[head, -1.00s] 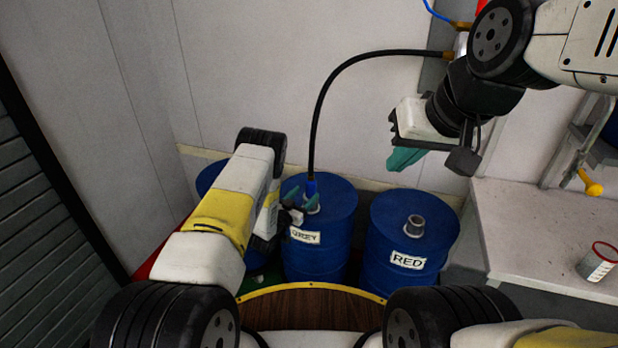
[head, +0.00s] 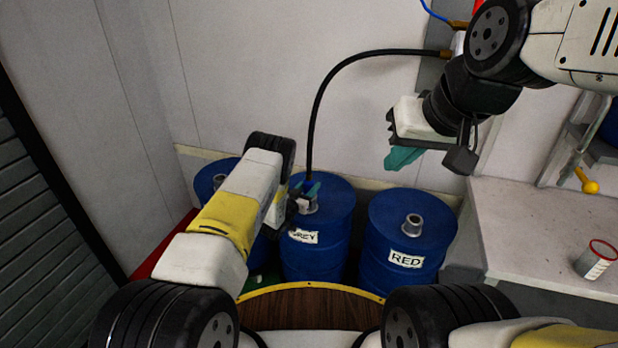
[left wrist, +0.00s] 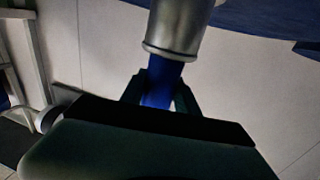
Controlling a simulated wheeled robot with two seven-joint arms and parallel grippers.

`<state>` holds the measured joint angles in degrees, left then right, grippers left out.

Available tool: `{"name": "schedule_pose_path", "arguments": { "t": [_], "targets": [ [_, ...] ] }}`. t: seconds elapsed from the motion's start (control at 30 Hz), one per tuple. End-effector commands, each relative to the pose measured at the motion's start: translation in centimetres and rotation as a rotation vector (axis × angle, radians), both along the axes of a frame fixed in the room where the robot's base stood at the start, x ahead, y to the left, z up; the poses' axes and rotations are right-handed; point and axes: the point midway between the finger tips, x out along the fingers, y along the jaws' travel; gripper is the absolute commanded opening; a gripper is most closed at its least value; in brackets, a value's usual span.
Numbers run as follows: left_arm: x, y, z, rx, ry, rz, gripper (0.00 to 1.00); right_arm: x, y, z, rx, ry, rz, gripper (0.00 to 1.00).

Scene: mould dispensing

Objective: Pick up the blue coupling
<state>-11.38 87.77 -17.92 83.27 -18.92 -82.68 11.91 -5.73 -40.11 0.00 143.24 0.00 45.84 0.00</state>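The blue coupling (left wrist: 160,78) shows in the left wrist view between the two fingers of my left gripper, next to a silver drum neck (left wrist: 180,28). In the head view my left gripper (head: 306,192) is at the coupling, on top of the GREY drum (head: 325,245), where the black hose (head: 314,120) comes down. The fingers stand on either side of the coupling, very close to it; whether they press on it I cannot tell. My right gripper (head: 404,158), with teal fingers, hangs in the air at the upper right, away from the coupling. Its finger gap is hidden by the viewing angle.
The blue RED drum (head: 410,235), with an open neck, stands to the right of the GREY drum. Another blue drum (head: 212,178) is partly hidden behind my left arm. A bench (head: 540,230) on the right holds a red-rimmed beaker (head: 597,260).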

Motion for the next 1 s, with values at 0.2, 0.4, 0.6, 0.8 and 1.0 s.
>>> {"name": "schedule_pose_path", "arguments": {
  "t": [0.2, 0.4, 0.6, 0.8, 1.0],
  "targets": [
    [0.0, 0.0, 0.1, -0.001, -0.002, 0.000, 0.00, 0.0, 0.0, 0.0, 0.000, 0.000, 0.000, 0.00],
    [0.0, 0.0, 0.5, 0.000, -0.002, 0.000, 0.00, 0.0, 0.0, 0.0, 0.000, 0.000, 0.000, 0.00],
    [0.1, 0.0, 2.6, -0.001, -0.002, 0.000, 0.00, 0.0, 0.0, 0.0, 0.000, 0.000, 0.000, 0.00],
    [0.1, 0.0, 5.9, -0.001, -0.004, 0.001, 0.00, 0.0, 0.0, 0.0, 0.000, 0.000, 0.000, 0.00],
    [0.1, 0.0, 8.9, -0.001, -0.004, 0.001, 0.00, 0.0, 0.0, 0.0, 0.000, 0.000, 0.000, 0.00]
  ]
}}
